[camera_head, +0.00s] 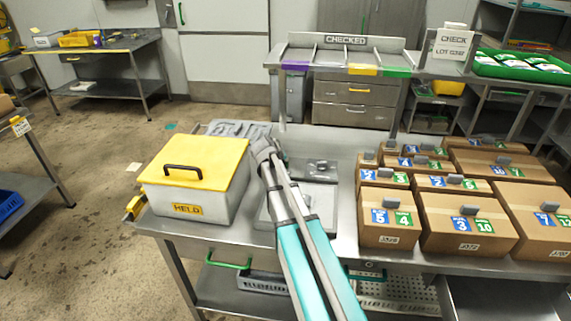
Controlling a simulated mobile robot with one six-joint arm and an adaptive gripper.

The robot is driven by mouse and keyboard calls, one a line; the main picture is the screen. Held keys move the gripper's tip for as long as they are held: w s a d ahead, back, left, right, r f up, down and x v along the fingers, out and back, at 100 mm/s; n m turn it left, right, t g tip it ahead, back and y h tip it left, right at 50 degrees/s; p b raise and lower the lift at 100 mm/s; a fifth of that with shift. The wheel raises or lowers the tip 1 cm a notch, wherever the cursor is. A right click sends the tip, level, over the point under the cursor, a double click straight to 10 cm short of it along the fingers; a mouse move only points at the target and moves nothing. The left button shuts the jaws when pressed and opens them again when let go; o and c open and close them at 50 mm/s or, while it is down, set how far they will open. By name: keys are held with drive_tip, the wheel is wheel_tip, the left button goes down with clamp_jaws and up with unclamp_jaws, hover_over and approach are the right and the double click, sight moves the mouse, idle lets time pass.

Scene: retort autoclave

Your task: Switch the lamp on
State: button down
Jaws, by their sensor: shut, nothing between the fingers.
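My gripper (268,148) is at the far end of my teal and grey arm, over the steel table, just right of the yellow-lidded box. It is small in view and looks shut and empty; my arm hides part of what lies under it. No lamp can be made out for certain. A flat grey unit (318,169) with small raised parts lies on the table just right of my gripper; I cannot tell whether it belongs to a lamp. I cannot tell whether my gripper touches anything.
A white box with a yellow lid (203,158), labelled HELD, stands at the table's left. Several cardboard boxes (388,233) with numbered labels fill the right. Behind is a rack (345,52) marked CHECKED, with coloured lane ends. A green tray (522,72) holds packs at the upper right.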

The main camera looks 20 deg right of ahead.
drive_tip(key=shift+r, duration=0.1)
drive_tip(key=shift+r+p, duration=0.85)
drive_tip(key=shift+p, duration=0.15)
wheel_tip(320, 180, up, 6)
drive_tip(key=p, duration=0.6)
idle(0.7)
drive_tip(key=shift+s+a+f, duration=0.1)
drive_tip(key=s+a+f+g+y, duration=0.1)
drive_tip(key=s+a, duration=0.3)
drive_tip(key=s+a+f+g+y, duration=0.1)
drive_tip(key=s+a, duration=0.2)
drive_tip(key=s, duration=0.1)
drive_tip(key=s+a+f+y, duration=0.1)
drive_tip(key=s+a+f, duration=0.1)
drive_tip(key=s+a, duration=0.2)
drive_tip(key=shift+s+a+g+y, duration=0.3)
drive_tip(key=shift+s+g, duration=0.05)
drive_tip(key=shift+g, duration=0.05)
drive_tip(key=s+a+f+n+g+y, duration=0.1)
drive_tip(key=s+a+g+y, duration=0.1)
drive_tip(key=s+a, duration=0.8)
drive_tip(key=s+y, duration=0.1)
drive_tip(key=s, duration=0.1)
drive_tip(key=shift+s+a+f+g+y, duration=0.2)
drive_tip(key=shift+s+f+g+y, duration=0.1)
drive_tip(key=shift+g, duration=0.1)
